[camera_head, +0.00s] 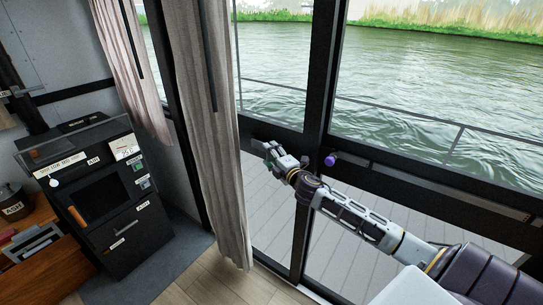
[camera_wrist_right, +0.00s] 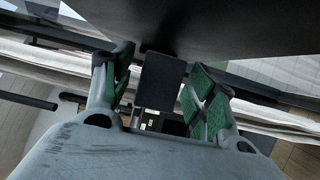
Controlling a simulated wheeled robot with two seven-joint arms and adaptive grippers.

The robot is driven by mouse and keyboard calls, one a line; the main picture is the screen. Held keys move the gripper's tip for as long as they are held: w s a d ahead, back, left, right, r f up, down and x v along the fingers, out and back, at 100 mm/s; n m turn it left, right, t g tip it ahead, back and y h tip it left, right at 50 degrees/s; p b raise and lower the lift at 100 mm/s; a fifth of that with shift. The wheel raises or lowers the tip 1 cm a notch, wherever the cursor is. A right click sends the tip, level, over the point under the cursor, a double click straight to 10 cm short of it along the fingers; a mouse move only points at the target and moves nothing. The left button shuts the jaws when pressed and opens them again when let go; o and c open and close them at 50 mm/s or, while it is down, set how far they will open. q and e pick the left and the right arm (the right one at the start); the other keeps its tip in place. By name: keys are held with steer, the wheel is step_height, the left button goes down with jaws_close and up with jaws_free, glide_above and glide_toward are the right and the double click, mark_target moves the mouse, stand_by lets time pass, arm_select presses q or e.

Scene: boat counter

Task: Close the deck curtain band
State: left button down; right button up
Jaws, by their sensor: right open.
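A long beige curtain (camera_head: 224,150) hangs in loose folds beside the glass door, and a narrow dark strip (camera_head: 209,60) runs down its upper part. A second, pinker curtain (camera_head: 132,70) hangs further left, also with a dark strip. I cannot tell which part is the band. My right gripper (camera_head: 270,150) is just right of the beige curtain, at the dark door frame. In the wrist view its green-padded fingers (camera_wrist_right: 163,80) stand apart, with a dark block between or beyond them; I cannot tell whether they touch it. Pale cloth-like bands cross behind. My left gripper is out of view.
A black stove-like cabinet (camera_head: 125,215) with labels stands at the left, beside a wooden counter (camera_head: 45,270). A purple knob (camera_head: 330,160) sits on the door frame near my right arm. Glass panes and a deck lie beyond. Some floor (camera_head: 215,280) is clear below the curtain.

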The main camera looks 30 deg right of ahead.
jaws_close()
stand_by(0.3)
